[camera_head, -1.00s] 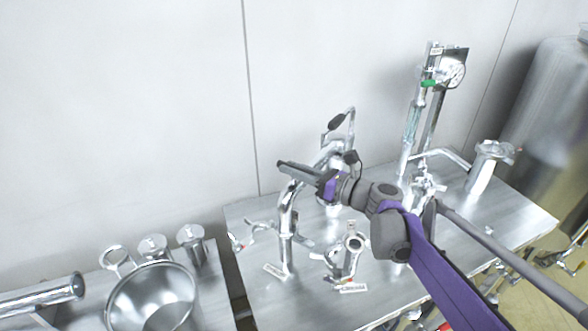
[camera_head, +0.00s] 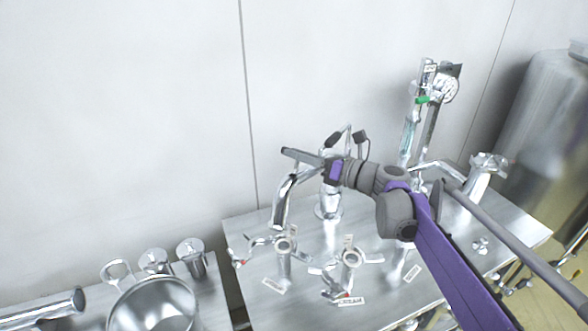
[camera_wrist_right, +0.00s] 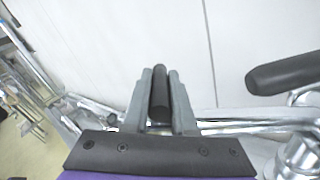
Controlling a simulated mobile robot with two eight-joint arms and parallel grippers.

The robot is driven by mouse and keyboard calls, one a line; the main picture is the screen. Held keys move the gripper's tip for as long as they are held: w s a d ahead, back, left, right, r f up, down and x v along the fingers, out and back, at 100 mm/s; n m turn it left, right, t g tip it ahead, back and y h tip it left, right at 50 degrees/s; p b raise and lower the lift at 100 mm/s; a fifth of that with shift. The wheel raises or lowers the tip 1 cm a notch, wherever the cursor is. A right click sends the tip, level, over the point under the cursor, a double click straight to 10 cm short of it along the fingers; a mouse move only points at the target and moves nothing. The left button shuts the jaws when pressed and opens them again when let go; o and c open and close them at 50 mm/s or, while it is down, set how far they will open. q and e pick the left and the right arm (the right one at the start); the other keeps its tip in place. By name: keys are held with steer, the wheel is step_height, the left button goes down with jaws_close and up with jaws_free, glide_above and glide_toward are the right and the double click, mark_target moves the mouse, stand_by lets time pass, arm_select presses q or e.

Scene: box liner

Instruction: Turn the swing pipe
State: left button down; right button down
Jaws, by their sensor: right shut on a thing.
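The swing pipe (camera_head: 283,197) is a shiny curved metal tube. Its near arm bends down, and its open end hangs just above and behind the port labelled at its foot (camera_head: 284,260). The pipe rises from a standing base (camera_head: 328,205) at the back of the steel table. My right gripper (camera_head: 292,154) is at the top of the pipe. In the right wrist view my right gripper (camera_wrist_right: 160,100) is shut on a dark bar-shaped handle (camera_wrist_right: 160,82), with the metal pipe (camera_wrist_right: 245,124) running behind it. My left gripper is not in view.
A second port (camera_head: 349,270) with side handles stands to the right on the table (camera_head: 310,312). Black-tipped levers (camera_head: 334,139) rise behind my gripper. A gauge column (camera_head: 420,105) stands farther right. A steel pot (camera_head: 152,307) sits at lower left. A wall closes the back.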

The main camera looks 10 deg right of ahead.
steer(key=shift+w+d+r, duration=0.15)
steer(key=shift+w+r, duration=0.05)
steer(key=shift+r, duration=0.15)
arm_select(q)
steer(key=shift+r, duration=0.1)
arm_select(e)
steer(key=shift+s+f, duration=0.1)
steer(key=c, duration=0.7)
jaws_free()
steer(key=shift+c, duration=0.2)
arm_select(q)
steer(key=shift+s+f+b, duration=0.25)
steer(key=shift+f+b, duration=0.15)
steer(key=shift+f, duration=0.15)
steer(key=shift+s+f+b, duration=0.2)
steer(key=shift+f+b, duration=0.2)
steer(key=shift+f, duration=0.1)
arm_select(e)
steer(key=v, duration=1)
steer(key=shift+s+d, duration=0.25)
steer(key=shift+s, duration=0.05)
